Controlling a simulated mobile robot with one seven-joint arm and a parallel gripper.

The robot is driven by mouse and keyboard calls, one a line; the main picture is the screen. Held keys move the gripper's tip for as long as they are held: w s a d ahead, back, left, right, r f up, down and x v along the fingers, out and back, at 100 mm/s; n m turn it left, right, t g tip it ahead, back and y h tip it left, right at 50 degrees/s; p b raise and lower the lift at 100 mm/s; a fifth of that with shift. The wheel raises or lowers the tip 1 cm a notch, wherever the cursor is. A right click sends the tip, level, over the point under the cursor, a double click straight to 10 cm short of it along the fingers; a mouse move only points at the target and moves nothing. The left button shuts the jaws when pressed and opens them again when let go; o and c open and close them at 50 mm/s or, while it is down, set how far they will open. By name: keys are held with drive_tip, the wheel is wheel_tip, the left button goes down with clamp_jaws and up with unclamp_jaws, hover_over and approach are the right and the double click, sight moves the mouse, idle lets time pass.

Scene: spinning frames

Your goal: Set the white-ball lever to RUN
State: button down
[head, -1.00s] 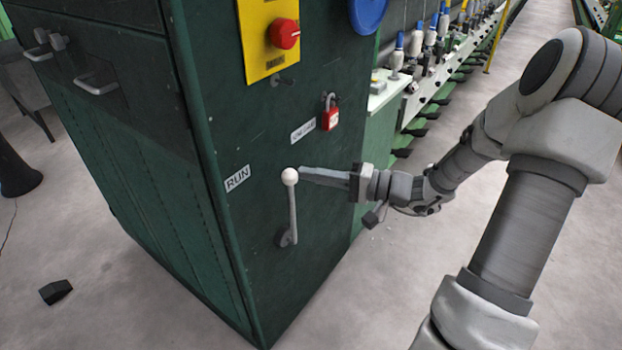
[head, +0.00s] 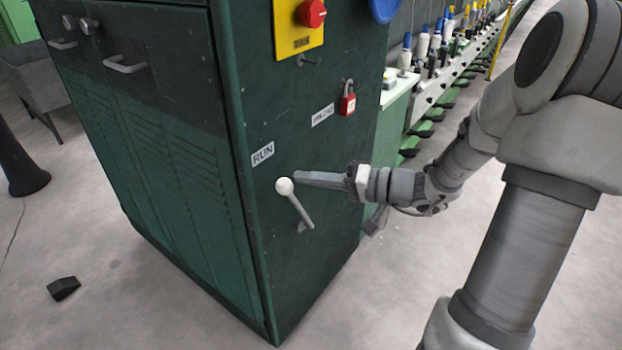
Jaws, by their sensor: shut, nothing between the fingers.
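The white-ball lever (head: 296,205) is on the side of the green cabinet. Its white ball (head: 284,186) is up and to the left of its pivot, so the lever leans left. The RUN label (head: 262,154) is on the panel, above and left of the ball. A second label (head: 322,115), too small to read surely, is up and to the right. My gripper (head: 298,177) is shut with nothing in it. Its fingertips are at the right side of the ball, touching it or very close; I cannot tell which.
A red padlock (head: 347,103) hangs on the panel above my gripper. A red button (head: 312,13) on a yellow plate is higher up. A black wedge (head: 63,288) lies on the floor at left. A row of machine spindles (head: 440,50) runs behind the cabinet at right.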

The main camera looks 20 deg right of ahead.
drive_tip(key=shift+s+a+f, duration=0.25)
drive_tip(key=shift+s+a, duration=0.15)
drive_tip(key=shift+a, duration=0.2)
drive_tip(key=shift+s+a, duration=0.1)
drive_tip(key=shift+a, duration=0.05)
drive_tip(key=s+d+r+p, duration=0.1)
drive_tip(key=s+d, duration=0.1)
drive_tip(key=d, duration=0.4)
drive_tip(key=s+d+r+p, duration=0.1)
drive_tip(key=s+d+r, duration=0.1)
drive_tip(key=d, duration=0.4)
drive_tip(key=shift+s+d+r, duration=0.15)
drive_tip(key=shift+s+r, duration=0.1)
drive_tip(key=shift+s, duration=0.4)
